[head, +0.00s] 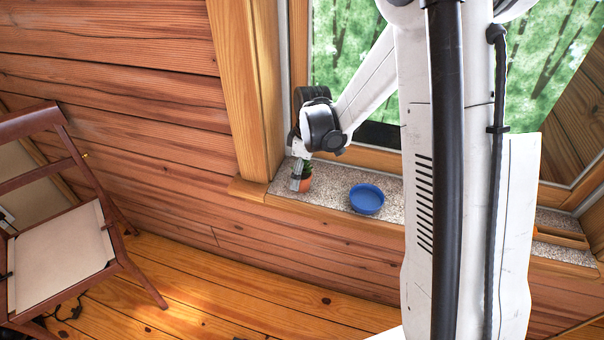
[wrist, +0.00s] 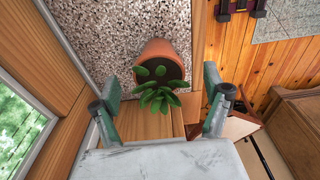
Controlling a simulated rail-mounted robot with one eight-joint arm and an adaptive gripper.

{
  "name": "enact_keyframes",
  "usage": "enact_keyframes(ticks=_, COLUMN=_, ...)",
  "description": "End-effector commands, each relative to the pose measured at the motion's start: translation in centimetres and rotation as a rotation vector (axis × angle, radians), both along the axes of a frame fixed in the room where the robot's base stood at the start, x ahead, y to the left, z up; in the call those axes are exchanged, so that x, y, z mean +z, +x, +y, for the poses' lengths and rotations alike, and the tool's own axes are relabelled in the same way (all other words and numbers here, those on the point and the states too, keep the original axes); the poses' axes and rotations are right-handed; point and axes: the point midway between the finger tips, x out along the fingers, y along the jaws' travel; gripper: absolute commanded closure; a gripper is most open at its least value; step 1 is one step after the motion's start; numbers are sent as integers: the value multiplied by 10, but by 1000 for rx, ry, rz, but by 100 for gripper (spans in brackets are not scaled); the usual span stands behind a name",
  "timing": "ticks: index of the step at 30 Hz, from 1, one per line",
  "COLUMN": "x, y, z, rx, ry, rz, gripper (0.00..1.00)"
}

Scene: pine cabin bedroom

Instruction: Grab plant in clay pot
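The plant in a clay pot (head: 306,183) stands on the speckled window sill, near its left end in the head view. In the wrist view its orange-brown pot (wrist: 163,48) and green leaves (wrist: 158,97) show ahead of the gripper. My gripper (head: 297,178) is at the plant, overlapping its left side in the head view. In the wrist view my gripper (wrist: 161,85) is open, with one finger on each side of the leaves and visible gaps between. Part of the plant is hidden behind the gripper in the head view.
A blue bowl (head: 367,199) stands on the sill (head: 335,188) to the right of the plant. The wooden window frame (head: 262,90) rises close to the left of the gripper. A chair (head: 65,255) stands on the floor at the left. A brown tray-like object (head: 560,236) lies at the sill's right.

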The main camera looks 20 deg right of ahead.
Motion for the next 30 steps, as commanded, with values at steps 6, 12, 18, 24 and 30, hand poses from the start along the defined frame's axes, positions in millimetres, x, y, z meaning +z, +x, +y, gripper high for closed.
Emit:
enact_keyframes(ticks=6, x=0, y=0, z=0, rx=0, ry=0, rz=0, gripper=51)
enact_keyframes(ticks=12, x=0, y=0, z=0, rx=0, ry=0, rz=0, gripper=71)
enact_keyframes(ticks=18, x=1, y=0, z=0, rx=0, ry=0, rz=0, gripper=71)
enact_keyframes(ticks=24, x=13, y=0, z=0, rx=0, ry=0, rz=0, gripper=71)
enact_keyframes(ticks=30, x=48, y=-2, z=3, rx=2, ry=0, rz=0, gripper=71)
